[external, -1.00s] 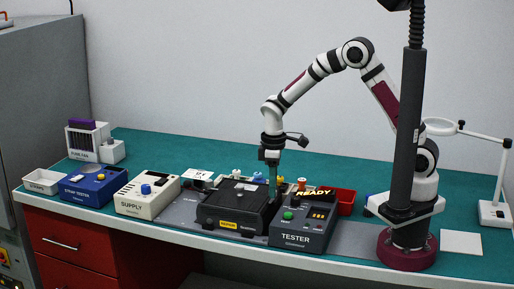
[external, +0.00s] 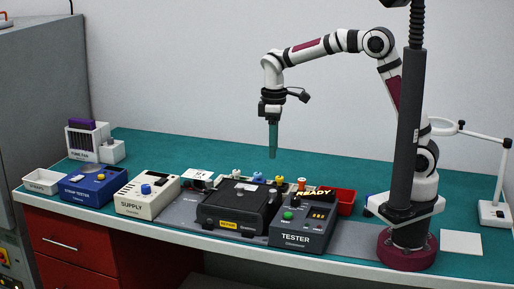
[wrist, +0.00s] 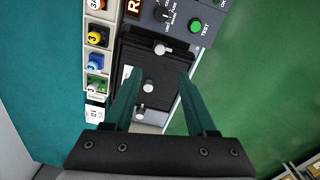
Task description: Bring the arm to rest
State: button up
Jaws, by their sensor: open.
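My arm (external: 310,50) is arched over the bench, with its wrist pointing straight down. My gripper (external: 272,155) hangs in the air above the black fixture box (external: 228,203), clear of it. In the wrist view my gripper (wrist: 157,85) is open, with two green fingers apart and nothing between them. The lidded black box shows below and between the fingers in the wrist view (wrist: 145,65), with several silver knobs on it.
The tester (external: 300,238), its display reading READY, stands right of the box. The supply (external: 147,195) and strap tester (external: 95,186) stand left. A red bin (external: 346,203) and a row of coloured spools are behind. A magnifier lamp (external: 492,212) stands at right. Air above the bench is free.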

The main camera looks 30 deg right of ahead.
notch_tip(320, 180, up, 3)
jog(key=shift+r, duration=0.1)
jog(key=shift+d, duration=0.1)
jog(key=s+d+r+m, duration=0.1)
jog(key=s+d+m, duration=0.3)
jog(key=d, duration=0.5)
jog(key=s+d+f+m+y, duration=0.1)
jog(key=s+d+f+m, duration=0.1)
jog(key=s+d+m, duration=0.4)
jog(key=s+d+f+m, duration=0.3)
jog(key=s+d+m, duration=0.3)
jog(key=s, duration=0.3)
jog(key=shift+d+m+y, duration=0.2)
jog(key=shift+m+y, duration=0.2)
jog(key=shift+m, duration=0.1)
jog(key=shift+w, duration=0.1)
